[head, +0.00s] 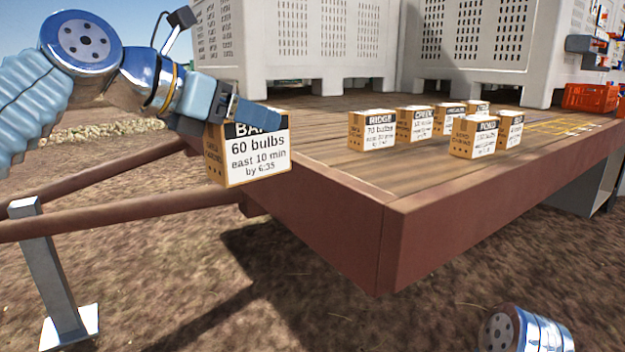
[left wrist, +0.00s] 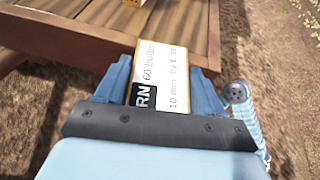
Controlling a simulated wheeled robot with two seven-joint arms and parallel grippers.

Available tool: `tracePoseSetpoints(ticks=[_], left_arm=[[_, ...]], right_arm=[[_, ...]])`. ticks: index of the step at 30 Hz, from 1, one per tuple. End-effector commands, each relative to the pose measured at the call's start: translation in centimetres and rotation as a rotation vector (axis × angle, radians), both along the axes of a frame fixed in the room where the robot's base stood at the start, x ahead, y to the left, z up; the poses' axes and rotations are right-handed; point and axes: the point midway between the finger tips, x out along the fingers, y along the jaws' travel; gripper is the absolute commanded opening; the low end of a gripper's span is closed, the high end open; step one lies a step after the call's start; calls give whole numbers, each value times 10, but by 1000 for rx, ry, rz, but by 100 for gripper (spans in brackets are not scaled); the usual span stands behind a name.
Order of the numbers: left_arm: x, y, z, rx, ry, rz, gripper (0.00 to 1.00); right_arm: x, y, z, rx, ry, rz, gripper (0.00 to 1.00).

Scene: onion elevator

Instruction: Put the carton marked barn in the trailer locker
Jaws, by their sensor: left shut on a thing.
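The carton marked barn (head: 258,158) is a small tan box with a white label reading 60 bulbs, east 10 min, by 6:35; its dark heading is partly covered by my gripper. My left gripper (head: 240,112) is shut on its upper part and holds it in the air off the trailer's front left corner. In the left wrist view the carton (left wrist: 162,75) sits between the two fingers. A grey box-like compartment under the trailer bed (head: 590,185) at the right may be the locker; I cannot tell. My right gripper is not in view; only a piece of my right arm shows at the bottom.
Several similar cartons, including one marked ridge (head: 371,131), stand on the wooden trailer bed (head: 335,165). Big pale slotted crates (head: 300,45) stand behind them, and an orange crate (head: 590,98) is at right. The brown drawbar (head: 120,212) and grey stand (head: 55,270) are at left.

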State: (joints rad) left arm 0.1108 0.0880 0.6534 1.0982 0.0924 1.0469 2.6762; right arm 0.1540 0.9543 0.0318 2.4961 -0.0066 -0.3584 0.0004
Motion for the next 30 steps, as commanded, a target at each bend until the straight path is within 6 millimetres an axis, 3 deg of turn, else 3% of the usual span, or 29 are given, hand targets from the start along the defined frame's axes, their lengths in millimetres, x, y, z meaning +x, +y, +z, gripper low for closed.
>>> tracePoseSetpoints(ticks=[5,9,13,18,30], left_arm=[[48,-3,-46,1,6,75,18],[94,0,-107,4,7,175,18],[126,8,-169,6,6,282,18],[141,18,-212,1,-1,365,18],[152,35,-269,0,0,469,18]], right_arm=[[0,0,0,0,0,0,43],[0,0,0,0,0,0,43],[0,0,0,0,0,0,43],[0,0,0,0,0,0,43],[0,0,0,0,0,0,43]])
